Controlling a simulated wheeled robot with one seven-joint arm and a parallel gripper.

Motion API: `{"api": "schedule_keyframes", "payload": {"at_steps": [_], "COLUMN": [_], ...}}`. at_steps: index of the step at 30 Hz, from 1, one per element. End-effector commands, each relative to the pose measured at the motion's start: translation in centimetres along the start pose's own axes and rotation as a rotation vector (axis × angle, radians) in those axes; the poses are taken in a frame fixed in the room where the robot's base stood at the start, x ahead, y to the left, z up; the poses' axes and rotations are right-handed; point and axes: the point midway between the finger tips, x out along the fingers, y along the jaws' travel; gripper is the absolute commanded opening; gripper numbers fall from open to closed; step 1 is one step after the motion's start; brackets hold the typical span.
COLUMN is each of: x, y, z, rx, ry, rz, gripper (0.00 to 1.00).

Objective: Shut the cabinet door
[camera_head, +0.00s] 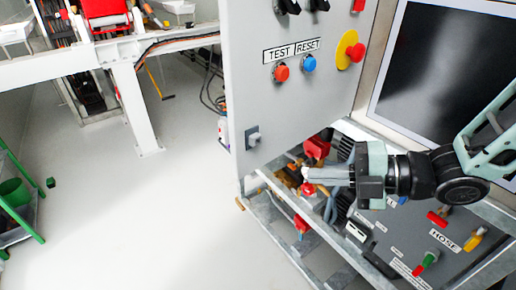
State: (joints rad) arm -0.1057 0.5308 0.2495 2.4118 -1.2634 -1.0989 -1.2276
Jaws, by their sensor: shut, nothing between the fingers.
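The cabinet door appears to be the light grey panel (290,110) in the upper middle of the head view. It bears TEST and RESET labels, a red and a blue button, a red-on-yellow stop button (350,49) and a small latch (252,137) near its lower left corner. It stands at an angle to the dark screen (440,65); its top is out of frame. My gripper (305,174) is shut and empty, pointing left just below the door's lower edge. I cannot tell whether it touches anything.
Below the door is an open metal frame with hoses, red fittings (316,148) and a sloping panel with levers (427,262). A white beam structure (134,105) stands at the upper left, a green-legged rack (15,200) at the left edge.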

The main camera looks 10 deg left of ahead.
Motion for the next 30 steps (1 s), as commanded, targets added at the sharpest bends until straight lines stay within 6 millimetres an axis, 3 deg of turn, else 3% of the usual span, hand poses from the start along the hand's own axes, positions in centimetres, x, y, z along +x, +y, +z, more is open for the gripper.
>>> {"api": "schedule_keyframes", "payload": {"at_steps": [6,11,17,27,30], "x": [-2.1,-2.4,0.1,6.6,7.9], "y": [1.8,2.3,3.1,4.7,5.3], "z": [-3.1,-3.9,-4.9,-6.8,-6.0], "rx": [-0.173,-0.206,-0.205,-0.204,-0.206], "ry": [0.216,0.257,0.262,0.26,0.257], "rz": [0.212,0.262,0.262,0.26,0.261], "gripper": [0.0,0.0,0.0,0.0,0.0]}}
